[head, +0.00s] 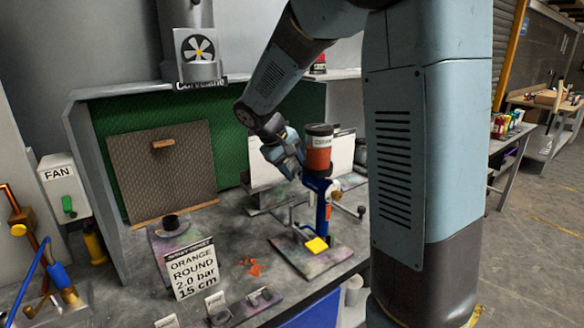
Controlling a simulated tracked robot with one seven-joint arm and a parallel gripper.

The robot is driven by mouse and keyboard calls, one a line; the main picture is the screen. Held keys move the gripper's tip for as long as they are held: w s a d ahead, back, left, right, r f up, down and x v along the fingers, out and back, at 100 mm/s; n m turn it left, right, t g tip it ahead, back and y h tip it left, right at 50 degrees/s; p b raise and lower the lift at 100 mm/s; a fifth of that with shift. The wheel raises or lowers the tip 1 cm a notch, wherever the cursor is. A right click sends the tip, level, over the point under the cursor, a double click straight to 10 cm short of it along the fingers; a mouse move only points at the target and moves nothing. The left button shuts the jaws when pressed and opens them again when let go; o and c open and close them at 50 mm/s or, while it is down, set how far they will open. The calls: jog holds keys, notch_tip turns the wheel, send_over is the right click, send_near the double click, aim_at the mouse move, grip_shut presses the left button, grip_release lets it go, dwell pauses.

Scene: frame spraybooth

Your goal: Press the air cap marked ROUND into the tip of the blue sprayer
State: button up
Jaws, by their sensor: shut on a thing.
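The blue sprayer (323,188) stands upright on a paint-stained stand plate (330,261), with an orange-filled cup (318,157) on top. My gripper (294,168) is just left of the sprayer's upper end, close to it. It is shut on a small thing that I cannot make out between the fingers. I cannot tell whether that thing touches the sprayer's tip. A low tray at the front holds small dark air caps (220,316) (262,296) behind little label cards (215,301). The card words are too small to read surely.
A sign (192,271) reads ORANGE, ROUND, 2.0 bar, 15 cm. A brown panel (163,172) leans at the booth's back. A FAN box (62,185) hangs at left. A yellow part (317,245) sits low on the sprayer stand.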

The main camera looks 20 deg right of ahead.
jog(key=shift+s+d, duration=0.25)
jog(key=shift+s, duration=0.45)
jog(key=o, duration=1.1)
jog(key=shift+s+a+r+t, duration=0.4)
jog(key=shift+s+a+r, duration=1.2)
jog(key=shift+r, duration=2.25)
jog(key=shift+s+a+r+t, duration=0.4)
jog(key=shift+s+a+r, duration=1.1)
jog(key=shift+r, duration=2.3)
jog(key=s+d+f+m+t+y, duration=0.1)
jog(key=s+d+f+y, duration=0.1)
jog(key=s, duration=0.7)
jog(key=s+d+f+m+t+y, duration=0.1)
jog(key=s+d+f+m+y, duration=0.1)
jog(key=s+f, duration=0.3)
jog(key=s+d+y, duration=0.1)
jog(key=s, duration=0.3)
jog(key=shift+s+d+f+m+y, duration=0.2)
jog(key=shift+s+d+m+y, duration=0.1)
jog(key=shift+s+d+y, duration=0.1)
